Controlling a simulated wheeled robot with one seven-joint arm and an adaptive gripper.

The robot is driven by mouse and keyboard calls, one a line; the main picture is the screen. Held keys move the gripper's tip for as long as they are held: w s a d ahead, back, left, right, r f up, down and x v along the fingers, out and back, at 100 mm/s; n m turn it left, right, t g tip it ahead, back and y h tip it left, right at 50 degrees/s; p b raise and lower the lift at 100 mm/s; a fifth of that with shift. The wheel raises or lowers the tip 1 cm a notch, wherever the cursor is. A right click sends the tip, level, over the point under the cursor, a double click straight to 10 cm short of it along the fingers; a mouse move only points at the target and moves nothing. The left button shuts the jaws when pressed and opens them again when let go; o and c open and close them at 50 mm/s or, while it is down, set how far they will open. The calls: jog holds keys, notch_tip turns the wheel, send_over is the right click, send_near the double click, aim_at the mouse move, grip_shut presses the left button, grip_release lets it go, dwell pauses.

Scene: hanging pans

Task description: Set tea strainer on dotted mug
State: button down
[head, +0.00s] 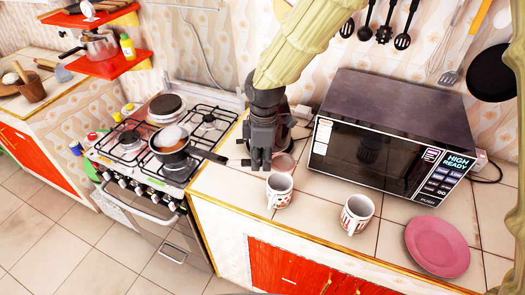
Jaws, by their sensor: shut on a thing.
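My gripper (261,164) points down over the tiled counter, left of the microwave. It is shut on what seems to be the tea strainer. A pale, round, mesh-like part (284,166) shows just right of the fingertips, and a short thin piece shows on their left. The fingers hide the middle. The dotted mug seems to be the left white mug (279,192), upright with red marks. It is just in front of the strainer and slightly right of my gripper. Whether strainer and mug touch is unclear.
A second white mug (356,214) with red marks stands to the right. A pink plate (437,247) lies at the counter's right. The microwave (389,140) stands behind. The stove (180,140) at left holds a pan (170,157), its handle pointing toward my gripper.

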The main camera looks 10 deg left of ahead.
jog(key=shift+s+f+b, duration=0.1)
jog(key=shift+f+b, duration=1.85)
jog(key=shift+f, duration=0.05)
notch_tip(320, 180, down, 3)
jog(key=shift+s+f, duration=0.25)
jog(key=shift+f, duration=0.1)
jog(key=c, duration=1.2)
grip_release()
jog(key=shift+c, duration=0.2)
jog(key=shift+w, duration=0.15)
jog(key=shift+w+r, duration=0.1)
jog(key=shift+r, duration=0.1)
jog(key=r, duration=1.2)
jog(key=shift+d, duration=0.25)
